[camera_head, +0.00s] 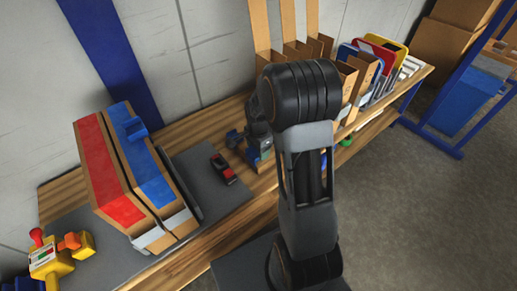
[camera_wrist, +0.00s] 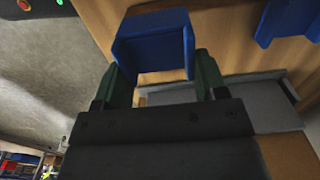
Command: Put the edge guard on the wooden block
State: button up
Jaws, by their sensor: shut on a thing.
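My gripper (camera_wrist: 165,75) has green fingers on both sides of a blue edge guard (camera_wrist: 152,42) and is shut on it. The guard is a blue channel-shaped piece; it sits in front of a wood-coloured surface (camera_wrist: 225,35) in the wrist view. I cannot tell whether it touches that surface, or whether the surface is the wooden block. A second blue piece (camera_wrist: 288,22) is at the upper right there. In the head view my gripper (camera_head: 243,140) is over the wooden bench, partly hidden by my arm, with a bit of blue showing at its left.
A red-and-black tool (camera_head: 222,168) lies on the grey mat. Wooden dividers (camera_head: 362,80) and colourful signs (camera_head: 380,50) stand right of my arm.

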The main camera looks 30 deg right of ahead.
jog(key=shift+f+b, duration=0.45)
jog(key=shift+f, duration=0.15)
jog(key=o, duration=0.9)
jog(key=shift+o, duration=0.2)
jog(key=shift+r, duration=0.1)
notch_tip(320, 180, up, 12)
jog(key=p, duration=0.3)
jog(key=s+a+r+n+t, duration=0.1)
jog(key=s+a+r+n, duration=0.2)
jog(key=s+n, duration=0.4)
jog(key=s+a+r+n+t, duration=0.2)
jog(key=s+a+r+n, duration=0.1)
jog(key=s+a+n, duration=0.2)
jog(key=s+n, duration=0.2)
jog(key=n, duration=0.1)
jog(key=shift+s+a+r+n, duration=0.15)
jog(key=shift+s+a+n, duration=0.15)
jog(key=shift+a, duration=0.1)
